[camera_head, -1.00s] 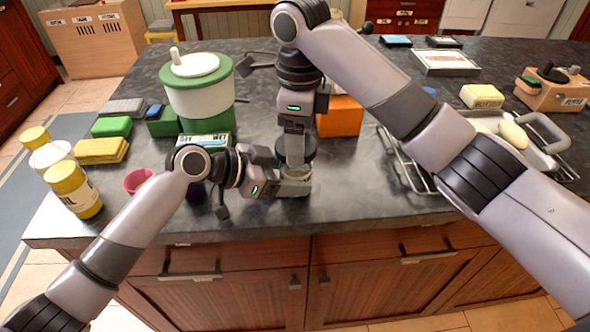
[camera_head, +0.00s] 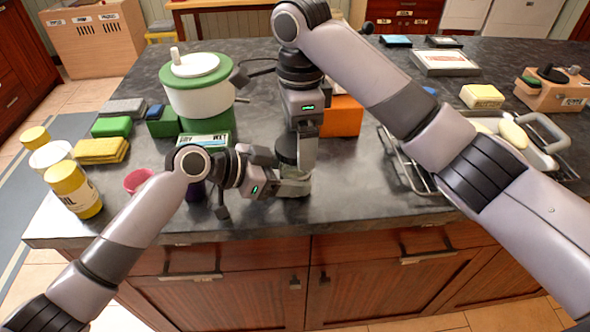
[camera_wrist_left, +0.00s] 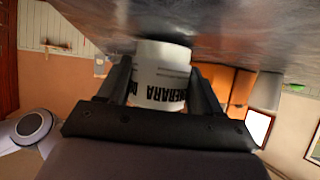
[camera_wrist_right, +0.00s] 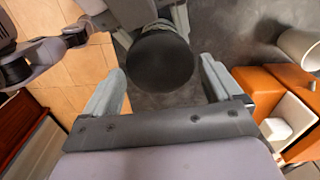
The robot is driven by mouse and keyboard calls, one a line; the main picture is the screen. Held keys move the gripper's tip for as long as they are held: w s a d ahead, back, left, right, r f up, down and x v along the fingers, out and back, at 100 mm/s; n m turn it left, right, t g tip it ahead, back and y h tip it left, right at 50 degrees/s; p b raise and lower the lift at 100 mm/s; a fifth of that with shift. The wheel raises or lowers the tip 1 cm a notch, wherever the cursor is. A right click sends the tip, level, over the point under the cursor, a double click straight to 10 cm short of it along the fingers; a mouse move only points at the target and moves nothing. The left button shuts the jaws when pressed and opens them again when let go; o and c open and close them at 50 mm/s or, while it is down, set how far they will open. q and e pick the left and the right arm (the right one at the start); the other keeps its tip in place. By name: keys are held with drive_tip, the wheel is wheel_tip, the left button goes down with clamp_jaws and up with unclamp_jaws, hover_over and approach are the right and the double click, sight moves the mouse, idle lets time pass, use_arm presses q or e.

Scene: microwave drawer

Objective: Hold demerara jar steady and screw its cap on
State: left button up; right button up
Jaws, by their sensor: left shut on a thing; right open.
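The demerara jar (camera_head: 293,187) stands upright near the counter's front edge, pale with a dark cap (camera_head: 286,150) on top. My left gripper (camera_wrist_left: 160,78) is shut around the jar body from the left, one finger on each side. The jar's label (camera_wrist_left: 162,92) reads upside down in the left wrist view. My right gripper (camera_wrist_right: 162,75) points down over the jar. Its fingers are spread on either side of the round black cap (camera_wrist_right: 160,62), with visible gaps. Whether the cap is seated tight is not clear.
A green and white pot (camera_head: 198,88) stands behind left. A red cup (camera_head: 138,181) and yellow-capped containers (camera_head: 73,190) are at the left. An orange block (camera_head: 342,117) sits behind the jar. A wire rack (camera_head: 412,170) is to the right. The front counter between jar and rack is clear.

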drive_tip(key=n, duration=0.4)
drive_tip(key=shift+n, duration=0.4)
drive_tip(key=c, duration=1.1)
drive_tip(key=m, duration=0.4)
drive_tip(key=shift+m, duration=0.3)
drive_tip(key=m, duration=0.4)
drive_tip(key=shift+d+m, duration=0.1)
drive_tip(key=shift+m, duration=0.3)
drive_tip(key=o, duration=1.1)
